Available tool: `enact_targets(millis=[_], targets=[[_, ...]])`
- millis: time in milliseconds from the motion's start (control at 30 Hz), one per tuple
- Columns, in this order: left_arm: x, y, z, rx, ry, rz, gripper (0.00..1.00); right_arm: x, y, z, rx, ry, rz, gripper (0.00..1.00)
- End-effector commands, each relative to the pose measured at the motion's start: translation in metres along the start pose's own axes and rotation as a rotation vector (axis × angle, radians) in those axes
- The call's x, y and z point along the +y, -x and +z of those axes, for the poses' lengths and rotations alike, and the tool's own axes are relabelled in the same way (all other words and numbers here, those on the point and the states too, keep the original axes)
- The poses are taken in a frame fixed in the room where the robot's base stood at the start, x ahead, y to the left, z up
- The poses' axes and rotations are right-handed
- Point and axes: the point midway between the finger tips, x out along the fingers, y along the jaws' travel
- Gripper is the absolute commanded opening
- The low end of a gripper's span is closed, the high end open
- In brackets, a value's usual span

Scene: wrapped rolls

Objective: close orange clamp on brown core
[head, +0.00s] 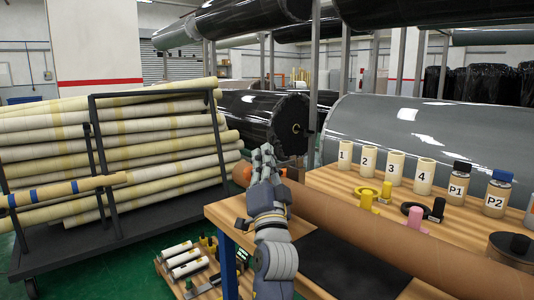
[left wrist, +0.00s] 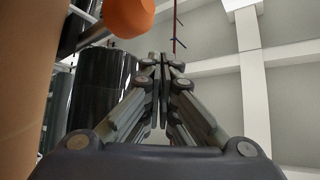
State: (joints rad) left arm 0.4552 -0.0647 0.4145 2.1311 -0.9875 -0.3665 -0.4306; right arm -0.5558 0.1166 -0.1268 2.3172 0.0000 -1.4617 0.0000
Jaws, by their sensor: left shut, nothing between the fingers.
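The brown core (head: 390,232) is a long tube lying across the wooden table, and its side fills the left edge of the left wrist view (left wrist: 22,70). An orange part (head: 239,174), likely the orange clamp, shows at the core's far left end, partly hidden behind my left gripper. It appears as a rounded orange shape in the left wrist view (left wrist: 130,17); whether it is open or closed cannot be told. My left gripper (head: 264,154) points up and away beside that end, fingers together and empty (left wrist: 160,62), apart from the orange part. My right gripper is out of view.
Numbered cream cylinders (head: 394,166) and jars (head: 458,180) stand on the table's right side, with yellow, black and pink small items before them. A black mat (head: 345,268) lies in front of the core. A rack of rolls (head: 120,150) stands left.

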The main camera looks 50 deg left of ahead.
Motion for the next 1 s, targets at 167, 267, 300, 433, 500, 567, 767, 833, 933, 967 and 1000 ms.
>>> enact_targets(millis=[167,267,300,433,500,567,767,833,933,967,1000], targets=[[0.009,0.014,0.013,-0.001,0.000,0.001,0.00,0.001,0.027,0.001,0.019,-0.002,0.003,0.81],[0.013,0.018,0.018,-0.001,-0.001,0.001,0.00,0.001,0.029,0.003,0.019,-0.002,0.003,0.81],[0.014,0.020,0.019,-0.001,-0.001,0.001,0.00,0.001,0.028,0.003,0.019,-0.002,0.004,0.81],[0.016,0.023,0.022,-0.001,-0.002,0.000,0.00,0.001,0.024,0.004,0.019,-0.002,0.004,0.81],[0.017,0.024,0.024,-0.002,-0.002,0.001,0.00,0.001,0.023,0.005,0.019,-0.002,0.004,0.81],[0.018,0.025,0.025,-0.003,-0.002,0.001,0.00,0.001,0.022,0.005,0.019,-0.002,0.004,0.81],[0.019,0.026,0.027,-0.007,-0.003,0.004,0.00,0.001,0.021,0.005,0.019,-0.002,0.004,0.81],[0.020,0.026,0.028,-0.008,-0.004,0.005,0.00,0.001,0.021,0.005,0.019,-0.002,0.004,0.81],[0.020,0.026,0.028,-0.010,-0.004,0.006,0.00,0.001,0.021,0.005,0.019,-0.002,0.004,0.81],[0.020,0.026,0.028,-0.010,-0.004,0.006,0.00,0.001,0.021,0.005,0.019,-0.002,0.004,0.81],[0.020,0.026,0.029,-0.010,-0.004,0.006,0.00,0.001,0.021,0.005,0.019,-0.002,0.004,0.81]])
